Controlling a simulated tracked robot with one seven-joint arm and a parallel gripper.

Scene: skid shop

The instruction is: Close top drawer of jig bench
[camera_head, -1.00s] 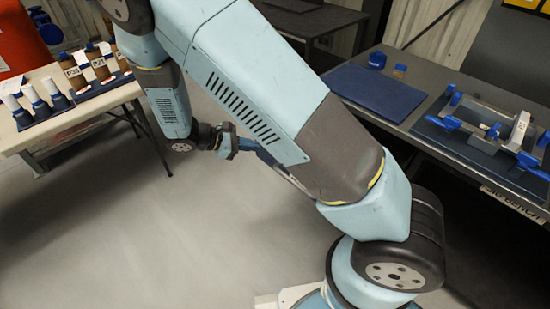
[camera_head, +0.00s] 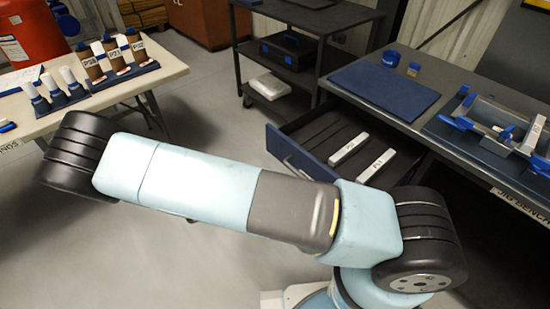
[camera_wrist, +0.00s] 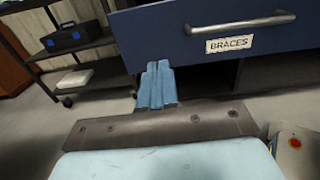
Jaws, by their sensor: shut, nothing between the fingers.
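The jig bench (camera_head: 445,75) stands at the right in the head view. Its blue-fronted drawer (camera_head: 293,153), just under the worktop, is pulled out and holds two pale labelled bars (camera_head: 349,149). In the wrist view the drawer front (camera_wrist: 150,38) fills the upper right, with a metal bar handle (camera_wrist: 240,24) and a BRACES label. My gripper (camera_wrist: 157,68) is shut and empty, its blue fingers pointing at the lower left part of the drawer front, left of the handle. I cannot tell whether they touch it. In the head view my gripper is hidden.
A dark shelf cart (camera_head: 290,55) stands behind the drawer. A table (camera_head: 130,85) with labelled holders is at the left. A blue mat (camera_head: 384,88) and a jig fixture (camera_head: 500,125) lie on the bench top. Grey floor is open between table and bench.

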